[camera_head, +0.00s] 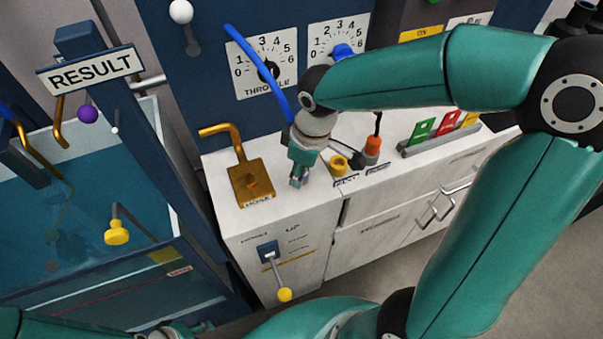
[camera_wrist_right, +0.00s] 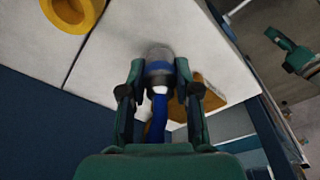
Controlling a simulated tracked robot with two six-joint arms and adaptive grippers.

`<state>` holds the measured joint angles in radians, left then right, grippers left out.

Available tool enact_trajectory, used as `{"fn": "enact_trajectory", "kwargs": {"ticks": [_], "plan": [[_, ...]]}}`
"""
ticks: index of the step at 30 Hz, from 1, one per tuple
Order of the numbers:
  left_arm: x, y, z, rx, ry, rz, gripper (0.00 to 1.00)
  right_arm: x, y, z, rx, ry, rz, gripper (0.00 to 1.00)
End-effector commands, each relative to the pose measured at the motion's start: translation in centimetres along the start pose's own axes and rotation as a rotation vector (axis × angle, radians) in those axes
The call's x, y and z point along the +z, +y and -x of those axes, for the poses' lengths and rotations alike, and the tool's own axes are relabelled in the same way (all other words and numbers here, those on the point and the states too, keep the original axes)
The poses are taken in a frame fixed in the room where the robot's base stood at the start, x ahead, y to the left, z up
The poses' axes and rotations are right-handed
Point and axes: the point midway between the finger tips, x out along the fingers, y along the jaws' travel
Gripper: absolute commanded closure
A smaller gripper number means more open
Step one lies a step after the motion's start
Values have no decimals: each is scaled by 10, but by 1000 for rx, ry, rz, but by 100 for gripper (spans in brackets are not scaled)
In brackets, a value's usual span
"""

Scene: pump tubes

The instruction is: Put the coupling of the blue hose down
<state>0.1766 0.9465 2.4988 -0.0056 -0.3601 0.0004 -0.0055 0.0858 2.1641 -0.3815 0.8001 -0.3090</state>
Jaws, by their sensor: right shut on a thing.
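The blue hose (camera_head: 262,72) hangs in front of the dark blue panel and runs down to my right gripper (camera_head: 299,176). In the right wrist view my right gripper (camera_wrist_right: 160,88) is shut on the grey and blue coupling (camera_wrist_right: 158,62), with the blue hose (camera_wrist_right: 157,118) running back between its fingers. The coupling is over the white cabinet top (camera_head: 320,188); I cannot tell whether it touches it. In the head view the fingers mostly hide the coupling. A teal part at the right wrist view's upper right may be my left gripper (camera_wrist_right: 298,58); its jaws are unclear.
On the cabinet stand a brass block with a bent pipe (camera_head: 250,180), a yellow fitting (camera_head: 339,165), an orange-capped fitting (camera_head: 373,146) and a rack of coloured cards (camera_head: 440,130). A yellow-knobbed lever (camera_head: 284,294) sticks out in front. A water tank (camera_head: 110,195) is left.

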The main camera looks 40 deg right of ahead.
Motion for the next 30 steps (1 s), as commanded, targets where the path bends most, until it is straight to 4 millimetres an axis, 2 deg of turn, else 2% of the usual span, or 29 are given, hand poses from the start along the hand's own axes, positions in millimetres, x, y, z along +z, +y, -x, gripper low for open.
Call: {"fn": "enact_trajectory", "kwargs": {"ticks": [3, 15, 16, 19, 20, 30], "plan": [[0, -1, -2, 0, 0, 0, 60, 3, 0, -14, -2, -2, -1, 100], [0, -2, -6, 0, 0, 0, 60, 2, 0, -20, -1, 1, 1, 100], [0, -2, -4, 0, 0, 0, 60, 2, 0, -18, -1, 1, 1, 64], [0, -1, -4, 0, 0, 0, 60, 2, 0, -18, -1, 0, 1, 47], [0, -1, -4, 0, 0, 0, 60, 2, 0, -18, -1, 0, 1, 43], [0, -1, -2, 0, 0, 0, 60, 2, 0, -15, -1, 0, 1, 43]]}}
